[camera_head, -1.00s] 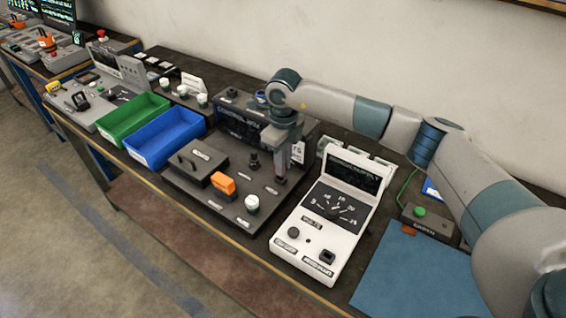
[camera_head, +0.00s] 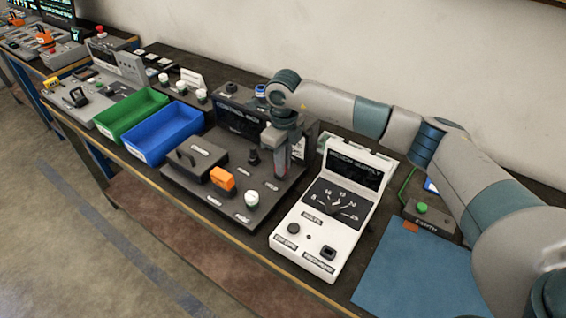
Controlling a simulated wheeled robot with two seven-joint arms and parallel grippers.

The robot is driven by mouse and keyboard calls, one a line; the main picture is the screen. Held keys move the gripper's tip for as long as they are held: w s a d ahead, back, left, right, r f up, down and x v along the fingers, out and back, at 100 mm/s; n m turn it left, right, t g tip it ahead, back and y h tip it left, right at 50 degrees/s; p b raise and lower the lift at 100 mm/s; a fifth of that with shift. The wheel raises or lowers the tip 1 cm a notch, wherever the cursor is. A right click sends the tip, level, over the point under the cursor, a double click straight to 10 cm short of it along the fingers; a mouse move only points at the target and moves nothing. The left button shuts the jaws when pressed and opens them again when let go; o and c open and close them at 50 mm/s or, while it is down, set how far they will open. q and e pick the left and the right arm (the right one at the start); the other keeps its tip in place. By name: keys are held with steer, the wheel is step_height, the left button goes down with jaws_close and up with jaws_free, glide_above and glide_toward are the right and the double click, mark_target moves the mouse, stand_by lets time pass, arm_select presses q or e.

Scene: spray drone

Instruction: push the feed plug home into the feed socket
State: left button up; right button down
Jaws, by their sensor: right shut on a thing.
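My right gripper (camera_head: 283,171) points down over the right rear part of a dark panel (camera_head: 210,208), just left of the white meter unit. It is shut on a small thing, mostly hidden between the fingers. I take this for the feed plug but cannot make out its shape. The feed socket is not clearly seen; the spot under the fingertips is hidden by the gripper. I cannot tell how deep the plug sits, or whether it touches the panel. My left gripper is not in view.
The white meter unit (camera_head: 308,223) stands close right of the gripper. An orange block (camera_head: 222,178), a black knob (camera_head: 253,157) and a white-topped knob (camera_head: 251,198) rise from the panel. Blue (camera_head: 151,153) and green (camera_head: 112,131) bins stand left. A blue mat (camera_head: 408,280) lies right.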

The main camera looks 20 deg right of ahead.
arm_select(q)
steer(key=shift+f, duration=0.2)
arm_select(e)
steer(key=shift+f, duration=0.2)
steer(key=c, duration=1.6)
jaws_free()
steer(key=shift+c, duration=0.2)
steer(key=shift+r, duration=0.1)
steer(key=shift+r+b, duration=0.35)
steer(key=shift+r, duration=0.15)
step_height(320, 180, up, 7)
steer(key=shift+b, duration=1.2)
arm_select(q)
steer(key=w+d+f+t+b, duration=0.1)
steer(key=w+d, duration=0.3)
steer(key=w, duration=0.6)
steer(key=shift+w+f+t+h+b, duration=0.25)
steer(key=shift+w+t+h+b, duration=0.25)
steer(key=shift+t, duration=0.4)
arm_select(e)
step_height(320, 180, up, 9)
steer(key=shift+r, duration=0.15)
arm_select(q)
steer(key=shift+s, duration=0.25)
arm_select(e)
steer(key=shift+s+d, duration=0.1)
